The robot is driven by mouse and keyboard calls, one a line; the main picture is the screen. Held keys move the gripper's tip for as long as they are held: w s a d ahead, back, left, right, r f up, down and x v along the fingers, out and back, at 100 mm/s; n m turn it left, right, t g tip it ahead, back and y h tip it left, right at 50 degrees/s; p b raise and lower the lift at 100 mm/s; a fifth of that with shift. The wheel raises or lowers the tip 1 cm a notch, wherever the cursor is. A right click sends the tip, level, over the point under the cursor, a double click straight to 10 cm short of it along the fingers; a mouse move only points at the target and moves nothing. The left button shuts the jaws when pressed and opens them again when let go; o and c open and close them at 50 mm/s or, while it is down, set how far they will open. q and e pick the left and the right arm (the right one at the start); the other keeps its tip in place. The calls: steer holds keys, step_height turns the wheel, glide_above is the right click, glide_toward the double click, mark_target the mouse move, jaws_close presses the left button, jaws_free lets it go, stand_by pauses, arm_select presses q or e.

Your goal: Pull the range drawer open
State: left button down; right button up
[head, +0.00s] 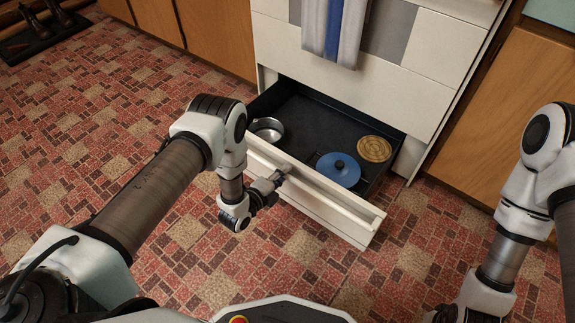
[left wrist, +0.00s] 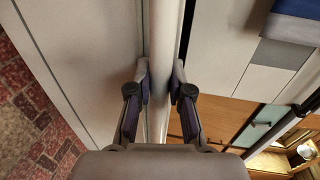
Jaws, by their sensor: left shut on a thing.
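The range drawer (head: 320,222) is pulled well out from the white range (head: 345,75), low near the floor. Inside its dark tray are a metal pot (head: 267,129), a blue lidded pot (head: 338,169) and a round woven trivet (head: 374,149). My left gripper (head: 280,175) is at the drawer's front, shut on the long pale handle bar (head: 335,205). In the left wrist view the handle bar (left wrist: 160,75) runs between the two fingers. My right arm is at the right; its gripper (head: 447,314) is only partly seen at the bottom edge.
Wooden cabinets (head: 217,35) flank the range on both sides. A striped towel (head: 333,30) hangs on the range front above the drawer. The patterned floor (head: 90,130) is clear around the drawer. A dark rack (head: 40,35) stands at the far left.

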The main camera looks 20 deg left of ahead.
arm_select(q)
steer(key=shift+s+a, duration=0.1)
steer(key=shift+s, duration=0.2)
steer(key=c, duration=1.3)
jaws_free()
steer(key=v, duration=1.2)
steer(key=shift+w, duration=0.1)
